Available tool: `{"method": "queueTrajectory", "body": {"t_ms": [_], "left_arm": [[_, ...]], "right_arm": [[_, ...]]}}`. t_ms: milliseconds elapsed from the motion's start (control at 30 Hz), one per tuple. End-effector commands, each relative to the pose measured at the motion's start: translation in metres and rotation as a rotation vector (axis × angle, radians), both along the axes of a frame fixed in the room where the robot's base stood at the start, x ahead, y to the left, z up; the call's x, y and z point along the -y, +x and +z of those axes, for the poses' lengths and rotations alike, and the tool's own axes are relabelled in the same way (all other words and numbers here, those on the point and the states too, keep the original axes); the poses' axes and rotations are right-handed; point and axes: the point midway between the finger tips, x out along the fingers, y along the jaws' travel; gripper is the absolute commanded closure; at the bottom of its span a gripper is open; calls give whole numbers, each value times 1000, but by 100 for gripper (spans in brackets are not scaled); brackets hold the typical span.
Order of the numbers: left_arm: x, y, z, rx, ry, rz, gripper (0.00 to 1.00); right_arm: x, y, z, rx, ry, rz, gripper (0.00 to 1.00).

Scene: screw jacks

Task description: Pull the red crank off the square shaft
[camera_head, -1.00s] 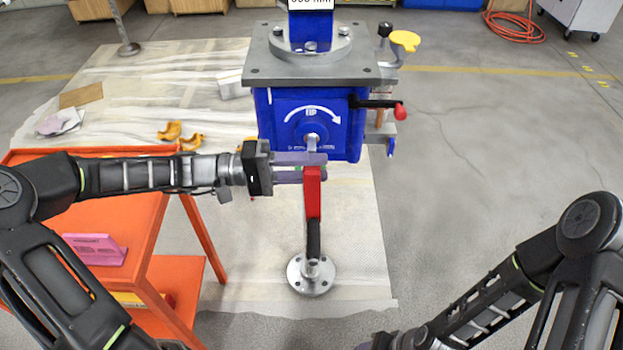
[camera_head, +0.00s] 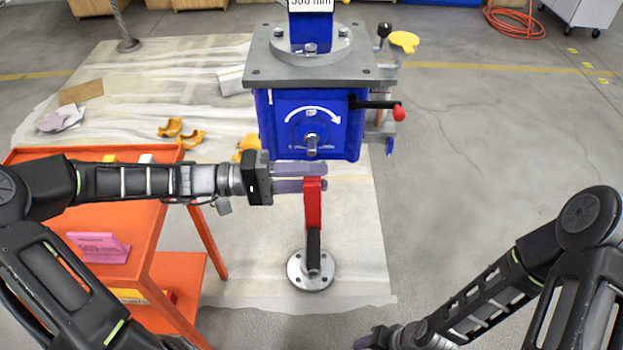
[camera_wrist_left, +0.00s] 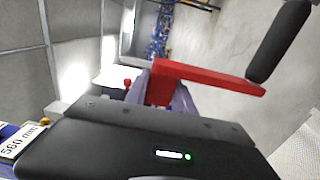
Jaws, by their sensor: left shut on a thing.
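The blue jack housing (camera_head: 308,95) stands at the centre top of the head view, with the bare end of its square shaft (camera_head: 311,146) showing on the front face. The red crank (camera_head: 313,208) hangs in front of and below the shaft, apart from it in the picture, with its black handle (camera_head: 314,243) lower. My left gripper (camera_head: 312,178) is shut on the upper end of the crank. The left wrist view shows the crank's red arm (camera_wrist_left: 215,78) between the fingers, with the black handle (camera_wrist_left: 279,40) at upper right. My right gripper (camera_head: 372,338) shows only partly at the bottom edge; its jaws are unclear.
A round grey flanged base (camera_head: 297,272) is on the floor mat below the crank. A lever with a red knob (camera_head: 398,112) sticks out right of the housing. An orange cart (camera_head: 175,225) stands at left under my left arm.

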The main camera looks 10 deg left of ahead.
Motion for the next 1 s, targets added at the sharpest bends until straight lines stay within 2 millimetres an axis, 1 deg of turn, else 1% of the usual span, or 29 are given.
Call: {"method": "queueTrajectory", "body": {"t_ms": [33, 100, 333, 500, 600, 867, 1000], "left_arm": [[1, -4, 5, -2, -3, -1, 100], [3, -11, 6, -2, -3, -2, 100], [9, -33, 5, -3, -4, -1, 100], [12, -47, 4, -2, -4, -1, 100], [13, -50, 2, -1, -3, 0, 100], [13, -51, 1, 0, -2, -1, 100], [8, -45, -2, 1, -7, 24, 100]], "right_arm": [[0, 0, 7, 0, 0, 0, 45], [0, 0, 12, 0, 0, 0, 45], [0, 0, 27, 0, 0, 0, 45], [0, 0, 35, 0, 0, 0, 45], [0, 0, 36, 0, 0, 0, 45], [0, 0, 35, 0, 0, 0, 45], [0, 0, 35, 0, 0, 0, 45]]}}
